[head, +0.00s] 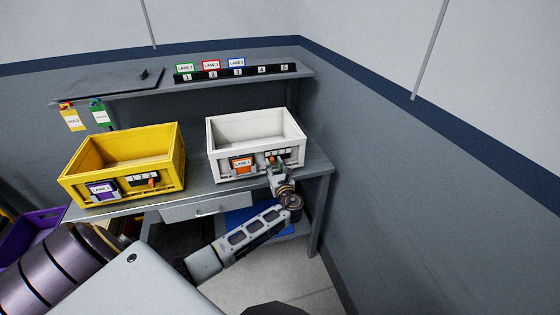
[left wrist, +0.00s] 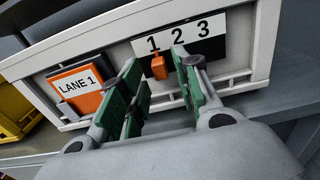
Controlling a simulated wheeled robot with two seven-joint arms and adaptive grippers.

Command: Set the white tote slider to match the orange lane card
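The white tote (head: 217,164) stands at the right of the bench. The orange lane card (head: 242,163) on its front reads "LANE 1", and it also shows in the left wrist view (left wrist: 77,87). Right of it is a strip numbered 1, 2, 3 (left wrist: 180,40). The orange slider knob (left wrist: 158,68) sits below the 1. My left gripper (head: 277,163) is at the tote's front. In the left wrist view its green-padded fingers (left wrist: 157,67) are apart, on either side of the knob, with gaps showing. Whether they touch it is unclear. My right gripper is out of view.
A yellow tote (head: 125,160) with a purple card (head: 102,190) stands left on the bench. A shelf (head: 130,92) behind holds small lane cards over a numbered rail (head: 236,73). Hanging tags (head: 73,119) are at left. A wall (head: 430,190) bounds the right.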

